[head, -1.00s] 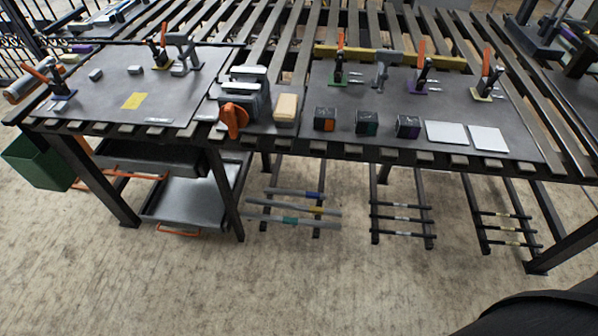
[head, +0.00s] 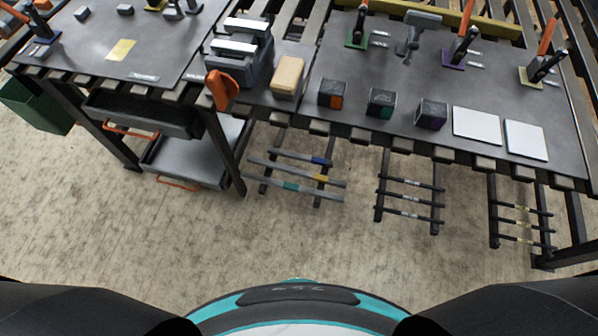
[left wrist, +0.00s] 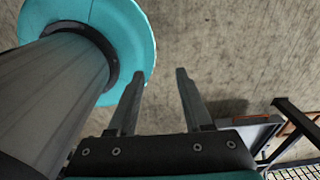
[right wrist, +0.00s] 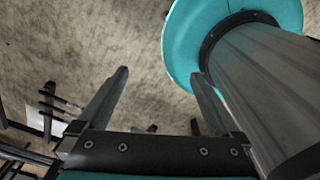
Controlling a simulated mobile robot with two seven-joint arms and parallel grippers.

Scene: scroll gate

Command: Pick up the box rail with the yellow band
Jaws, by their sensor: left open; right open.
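The rail with the yellow band (head: 321,178) is a thin grey bar. It lies across a low dark rack under the workbench in the head view, between a rail with a blue band (head: 319,160) and a rail with a teal band (head: 290,186). My left gripper (left wrist: 160,75) is open and empty above bare floor in the left wrist view. My right gripper (right wrist: 158,74) is open and empty in the right wrist view. Neither gripper shows in the head view, and both are apart from the rails.
The workbench (head: 350,112) overhangs the racks. Two more racks with dark bars (head: 410,198) (head: 520,223) stand to the right. A grey drawer unit (head: 190,165) and a table leg (head: 222,150) stand left of the rails. The floor in front (head: 330,240) is clear.

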